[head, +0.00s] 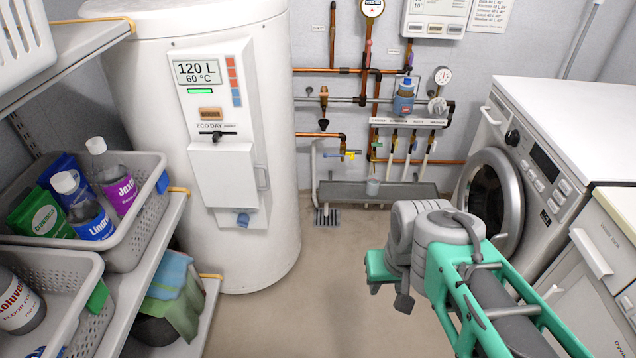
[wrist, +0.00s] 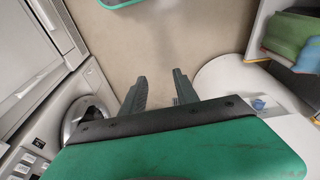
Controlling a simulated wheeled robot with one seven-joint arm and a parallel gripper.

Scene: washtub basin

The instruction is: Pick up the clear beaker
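A small, pale see-through vessel that looks like the clear beaker (head: 373,186) stands at the low grey trough (head: 400,195) against the back wall, below the pipes. I cannot make out its details at this size. My gripper (wrist: 160,92) shows in the wrist view with its two dark fingers apart and bare floor between them. It is open and empty. In the head view my arm reaches in from the lower right and the fingers are hidden. The beaker does not show in the wrist view.
A white water heater (head: 250,150) stands left of the trough, a washing machine (head: 540,160) right of it. Shelves with bottles in a grey basket (head: 140,235) line the left side. Copper pipes (head: 335,70) and a valve cross the back wall. The middle floor is clear.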

